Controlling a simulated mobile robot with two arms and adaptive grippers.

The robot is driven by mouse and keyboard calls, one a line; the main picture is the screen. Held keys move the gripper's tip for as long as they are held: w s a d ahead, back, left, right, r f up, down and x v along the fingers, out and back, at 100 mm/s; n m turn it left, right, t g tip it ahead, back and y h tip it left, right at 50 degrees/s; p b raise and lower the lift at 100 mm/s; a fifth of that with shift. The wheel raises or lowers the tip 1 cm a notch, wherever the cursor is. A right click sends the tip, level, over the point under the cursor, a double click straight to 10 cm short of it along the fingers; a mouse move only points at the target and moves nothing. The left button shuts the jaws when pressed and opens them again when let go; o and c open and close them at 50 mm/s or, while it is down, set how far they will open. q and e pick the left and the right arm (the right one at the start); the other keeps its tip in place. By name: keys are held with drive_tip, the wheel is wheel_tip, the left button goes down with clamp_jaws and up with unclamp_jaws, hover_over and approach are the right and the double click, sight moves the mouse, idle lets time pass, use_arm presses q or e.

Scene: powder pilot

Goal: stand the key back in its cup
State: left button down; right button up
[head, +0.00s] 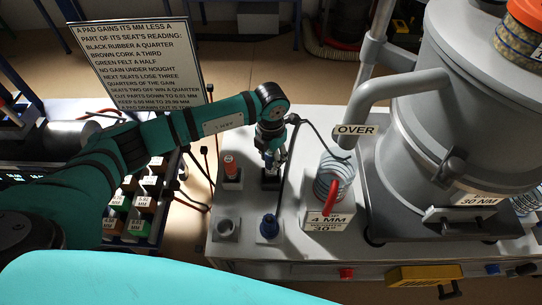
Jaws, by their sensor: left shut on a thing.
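My left gripper (273,158) points down over the light bench top and is shut on what appears to be the key, mostly hidden by the fingers. A dark square cup (270,182) stands directly below the fingertips. I cannot tell whether the held thing is inside this cup or just above it. A red-topped piece (230,166) stands in a holder to the left. My right gripper is not in view.
A large grey vessel (432,120) with an "OVER" tag (355,130) stands at right. A thin black line, perhaps a cable, passes right of the gripper. A text board (135,65) stands behind my arm.

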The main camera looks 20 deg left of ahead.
use_arm(q)
drive_tip(key=shift+f, duration=0.3)
drive_tip(key=shift+f+b, duration=1.35)
drive_tip(key=c, duration=0.8)
unclamp_jaws()
